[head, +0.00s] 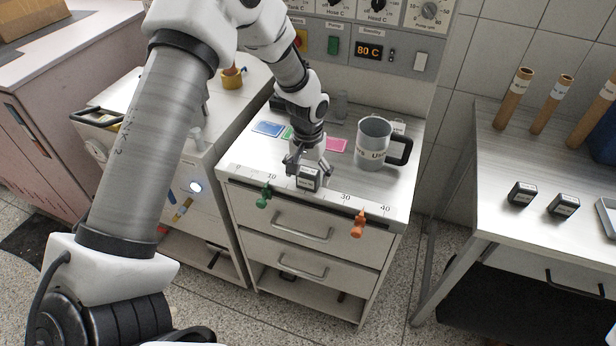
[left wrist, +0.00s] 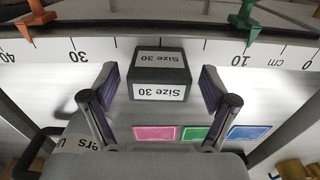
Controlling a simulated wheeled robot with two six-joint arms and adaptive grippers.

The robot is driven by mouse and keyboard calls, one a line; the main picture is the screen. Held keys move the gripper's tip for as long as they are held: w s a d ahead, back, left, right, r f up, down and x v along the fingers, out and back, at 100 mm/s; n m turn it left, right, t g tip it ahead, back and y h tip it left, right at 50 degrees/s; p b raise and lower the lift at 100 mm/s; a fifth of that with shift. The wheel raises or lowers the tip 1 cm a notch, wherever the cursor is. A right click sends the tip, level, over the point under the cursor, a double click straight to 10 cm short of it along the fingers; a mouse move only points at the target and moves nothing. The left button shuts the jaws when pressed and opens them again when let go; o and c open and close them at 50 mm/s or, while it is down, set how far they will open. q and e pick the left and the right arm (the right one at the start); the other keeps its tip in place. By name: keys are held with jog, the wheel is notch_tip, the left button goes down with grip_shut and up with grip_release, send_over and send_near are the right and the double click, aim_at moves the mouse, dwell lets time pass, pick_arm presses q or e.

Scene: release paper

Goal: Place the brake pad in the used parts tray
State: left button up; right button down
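I see nothing that I can clearly identify as a brake pad or a used parts tray. A black block (head: 309,180) with white labels sits near the front edge of the middle cabinet top. In the left wrist view its labels read "Size 30" (left wrist: 160,76). My left gripper (head: 308,168) is over the block, pointing down. In the left wrist view the fingers of my left gripper (left wrist: 158,85) stand apart on both sides of the block, with a gap on each side. A grey tray-like object (head: 607,214) is cut off at the right edge. My right gripper is not in view.
A grey mug (head: 373,142) stands right of the gripper. Blue (head: 267,129) and pink (head: 337,145) cards lie behind. A green clamp (head: 264,196) and orange clamp (head: 359,224) sit on the ruler edge. Two black blocks (head: 522,193) (head: 563,206) stand on the right table.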

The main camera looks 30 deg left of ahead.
pick_arm(q)
jog(key=c, duration=1.3)
jog(key=shift+r, duration=0.15)
